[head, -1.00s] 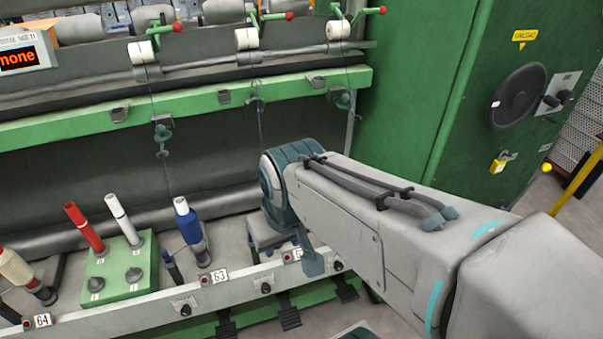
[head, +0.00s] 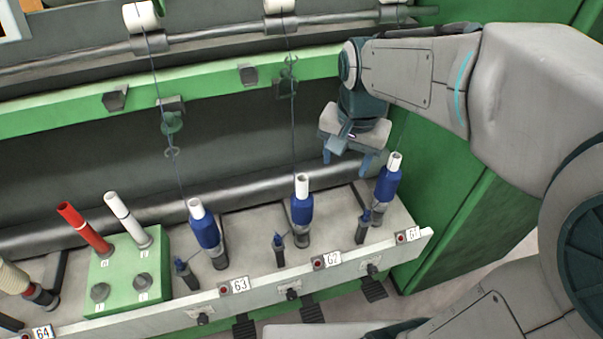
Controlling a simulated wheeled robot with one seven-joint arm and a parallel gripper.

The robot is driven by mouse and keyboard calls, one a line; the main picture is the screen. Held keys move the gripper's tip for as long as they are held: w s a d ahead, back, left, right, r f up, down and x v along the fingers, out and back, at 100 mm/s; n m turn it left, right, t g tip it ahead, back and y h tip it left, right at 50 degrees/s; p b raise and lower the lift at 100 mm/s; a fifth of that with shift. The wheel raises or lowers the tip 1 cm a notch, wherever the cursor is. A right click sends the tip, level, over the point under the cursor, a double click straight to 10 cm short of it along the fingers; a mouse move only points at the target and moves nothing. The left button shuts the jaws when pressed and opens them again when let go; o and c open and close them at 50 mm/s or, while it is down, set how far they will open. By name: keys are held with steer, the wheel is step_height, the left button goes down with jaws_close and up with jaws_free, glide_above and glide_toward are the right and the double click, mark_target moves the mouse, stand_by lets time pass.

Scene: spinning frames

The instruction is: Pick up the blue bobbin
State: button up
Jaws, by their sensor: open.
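Three blue bobbins with white tube tops stand on the machine's spindle rail in the head view. One blue bobbin (head: 206,232) is by label 63, one blue bobbin (head: 301,208) by label 62, and one blue bobbin (head: 387,184) by label 61. I cannot tell which one the task means. My gripper (head: 347,161) points down with its fingers apart and nothing between them. In the picture it is between the bobbins at 62 and 61, closer to the one at 61. No touch with a bobbin is visible.
A green peg block (head: 156,264) at left holds a red tube (head: 84,227) and a white tube (head: 126,217). Short blue-tipped posts stand beside the bobbins. Threads run down from the rollers above. A green beam (head: 205,88) crosses behind.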

mark_target(301, 177)
steer(key=w+a+f+m, duration=0.1)
steer(key=w+a+f, duration=0.1)
steer(key=w+a+f+m+g+b, duration=0.1)
steer(key=w+a+m, duration=0.1)
steer(key=w+a, duration=0.1)
steer(key=w+a+f+m+b, duration=0.1)
steer(key=w+a+f, duration=0.1)
steer(key=w, duration=0.1)
steer(key=shift+w+a+f, duration=0.25)
steer(key=shift+a+f, duration=0.1)
steer(key=shift+a, duration=0.05)
steer(key=shift+w+a+f+m+g, duration=0.2)
steer(key=shift+f+m+g, duration=0.1)
steer(key=shift+m, duration=0.1)
step_height(301, 177, down, 8)
steer(key=shift+f+b, duration=0.1)
steer(key=shift+b, duration=0.2)
step_height(301, 177, down, 5)
steer(key=shift+d+f, duration=0.1)
steer(key=shift+s, duration=0.1)
jaws_close()
